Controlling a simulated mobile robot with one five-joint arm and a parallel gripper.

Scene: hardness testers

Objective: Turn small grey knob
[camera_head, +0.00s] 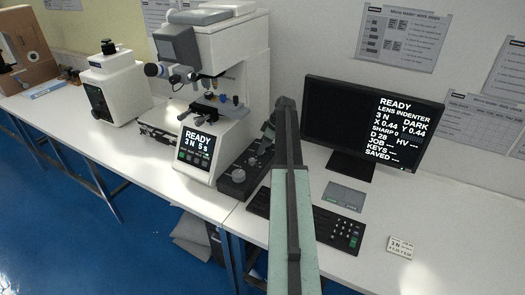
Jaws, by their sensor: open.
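A black control box (228,190) sits on the white table between the tester and the monitor. A round grey knob (238,175) stands on its top; I cannot tell whether it is the small grey knob of the task. Other small controls on the box are too small to tell apart. My arm reaches up from the bottom of the view and bends down at its far end. My gripper (262,138) is open, small and dark, near the rear end of the box. Whether it touches anything there cannot be seen.
A white hardness tester (237,85) with a lit "READY 3 N" screen (197,146) stands left of the box. A monitor (372,120), a keyboard (335,229), a grey pad (345,196) and a small labelled block (400,246) are to the right. The front right table is mostly clear.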

